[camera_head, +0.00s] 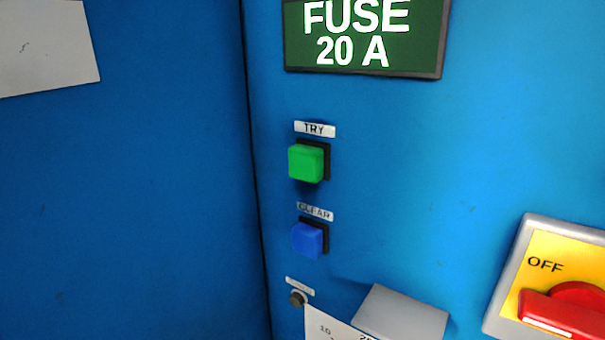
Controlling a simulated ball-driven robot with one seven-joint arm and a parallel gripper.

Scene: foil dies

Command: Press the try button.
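A blue button (308,239) labelled "CLEAR" sits below. A green display (364,37) reads "FUSE 20 A". A red switch handle (566,312) on a yellow plate is at lower right. A grey box (403,312) juts out at the bottom.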

